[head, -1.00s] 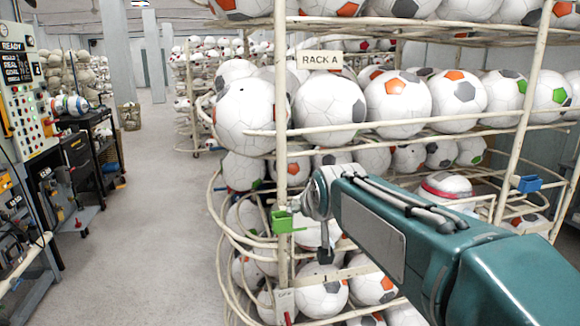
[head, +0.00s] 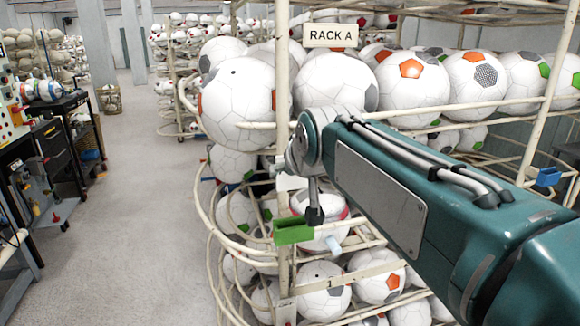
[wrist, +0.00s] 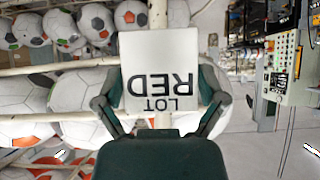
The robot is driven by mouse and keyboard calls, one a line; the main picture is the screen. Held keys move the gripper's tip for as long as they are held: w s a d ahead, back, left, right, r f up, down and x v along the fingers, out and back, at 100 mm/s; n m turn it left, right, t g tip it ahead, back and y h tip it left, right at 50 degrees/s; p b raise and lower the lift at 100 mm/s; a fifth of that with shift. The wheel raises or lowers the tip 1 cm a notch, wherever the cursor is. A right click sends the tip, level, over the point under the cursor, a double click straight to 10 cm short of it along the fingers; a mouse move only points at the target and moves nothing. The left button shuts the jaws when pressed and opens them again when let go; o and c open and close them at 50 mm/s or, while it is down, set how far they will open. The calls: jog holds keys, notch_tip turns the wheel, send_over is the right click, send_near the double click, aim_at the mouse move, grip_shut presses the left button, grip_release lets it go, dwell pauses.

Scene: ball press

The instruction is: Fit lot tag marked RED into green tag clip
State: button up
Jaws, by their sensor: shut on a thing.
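The lot tag (wrist: 160,68), a white card reading LOT RED, appears upside down in the wrist view. My gripper (wrist: 162,100) is shut on it, with a finger at each side of its lower part. The green tag clip (head: 293,232) is on the pale upright post of the rack in the head view. It cannot be made out in the wrist view, where the tag covers the middle. In the head view my arm's end is close by the clip, but most of my gripper is hidden. I cannot tell whether tag and clip touch.
RACK A (head: 330,36) has pale tube rails and holds several footballs close around my arm. A blue clip (head: 547,177) is on another post at the right. A clear grey aisle (head: 140,200) lies left, with a black cart (head: 65,150) beyond it.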

aim_at(293, 188)
jog(key=shift+d, duration=0.2)
jog(key=shift+s+a+f, duration=0.1)
jog(key=shift+a+f, duration=0.05)
jog(key=shift+f, duration=2.75)
jog(key=shift+f, duration=2.4)
jog(key=o, duration=0.6)
jog(key=shift+o, duration=0.2)
